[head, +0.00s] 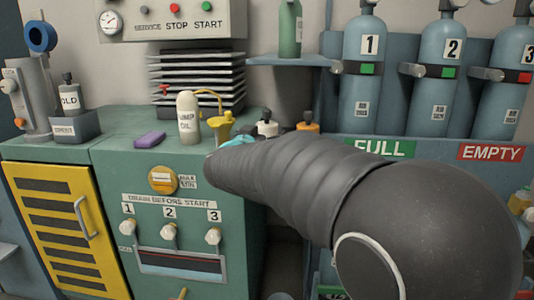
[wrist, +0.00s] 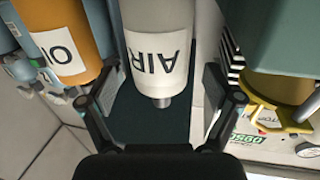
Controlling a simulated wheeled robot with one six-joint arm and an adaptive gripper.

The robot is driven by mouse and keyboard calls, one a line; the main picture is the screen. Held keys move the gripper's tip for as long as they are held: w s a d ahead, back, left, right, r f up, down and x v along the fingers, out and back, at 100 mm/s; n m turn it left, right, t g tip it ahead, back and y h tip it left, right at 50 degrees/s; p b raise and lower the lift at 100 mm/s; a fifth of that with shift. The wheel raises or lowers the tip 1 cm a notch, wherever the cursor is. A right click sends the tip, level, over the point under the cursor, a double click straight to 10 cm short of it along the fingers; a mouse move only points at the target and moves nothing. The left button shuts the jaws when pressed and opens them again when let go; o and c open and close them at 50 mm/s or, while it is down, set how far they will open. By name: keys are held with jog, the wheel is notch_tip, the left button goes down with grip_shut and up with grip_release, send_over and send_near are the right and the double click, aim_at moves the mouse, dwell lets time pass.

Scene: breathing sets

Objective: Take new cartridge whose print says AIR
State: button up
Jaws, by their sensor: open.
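In the wrist view a white cartridge (wrist: 155,45) has dark print reading AIR, upside down in the picture. Its narrow grey tip points toward my gripper. My gripper (wrist: 160,92) is open, with one finger on each side of the cartridge's tip end. A gap shows on both sides, and nothing is held. An orange cartridge (wrist: 70,45) with a partly cut-off label is to its left. In the head view my arm hides the gripper. A white item with a dark top (head: 267,128) and an orange one (head: 308,122) show just behind my arm.
In the wrist view a yellow fitting (wrist: 280,110) stands close right of my gripper. Numbered cylinders (head: 362,75) stand at right.

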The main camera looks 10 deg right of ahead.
jog(key=shift+x, duration=1.25)
grip_shut()
jog(key=shift+r, duration=0.15)
